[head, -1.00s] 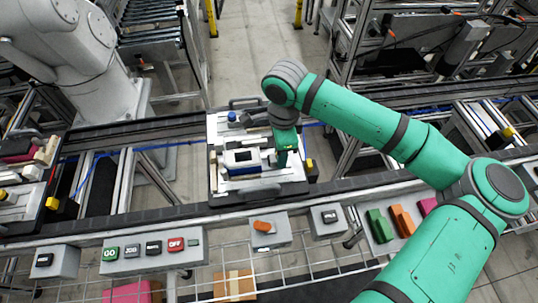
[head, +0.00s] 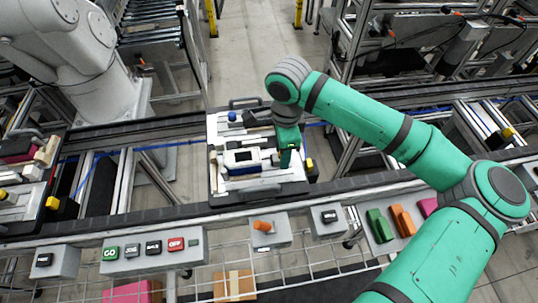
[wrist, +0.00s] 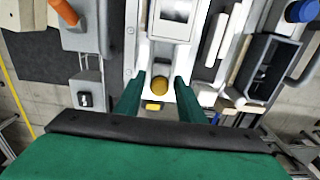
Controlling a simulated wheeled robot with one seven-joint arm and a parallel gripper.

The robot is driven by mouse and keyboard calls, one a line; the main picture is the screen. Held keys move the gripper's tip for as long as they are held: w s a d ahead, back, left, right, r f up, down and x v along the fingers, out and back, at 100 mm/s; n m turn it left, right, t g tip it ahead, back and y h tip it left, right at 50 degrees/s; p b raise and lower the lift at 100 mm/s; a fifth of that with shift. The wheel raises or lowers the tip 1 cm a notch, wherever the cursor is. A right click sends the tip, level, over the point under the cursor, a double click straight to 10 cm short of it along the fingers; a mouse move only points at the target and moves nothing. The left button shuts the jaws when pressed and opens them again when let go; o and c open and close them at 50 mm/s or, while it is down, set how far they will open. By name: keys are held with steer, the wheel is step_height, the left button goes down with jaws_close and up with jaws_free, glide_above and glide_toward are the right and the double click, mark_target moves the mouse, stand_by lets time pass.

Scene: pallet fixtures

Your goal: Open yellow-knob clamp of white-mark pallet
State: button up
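The pallet (head: 214,184) stands on the conveyor in the middle of the head view and holds a white and dark-blue part (head: 242,159). I cannot make out a white mark on it for certain. The yellow knob (wrist: 160,82) of a clamp shows in the wrist view, between my gripper's (wrist: 158,80) two green fingers. The fingers are apart, with a narrow gap on each side of the knob. In the head view my gripper (head: 286,160) is low over the pallet's right side and hides the knob. A blue knob (head: 232,116) is at the pallet's far left; it also shows in the wrist view (wrist: 303,10).
Another pallet (head: 50,185) stands at the left. Along the conveyor's front are a button box (head: 150,258), an orange switch (head: 263,226), a black-button box (head: 328,219) and a tray of coloured blocks (head: 385,243). A large white robot arm (head: 100,85) stands behind left.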

steer(key=shift+r, duration=3.75)
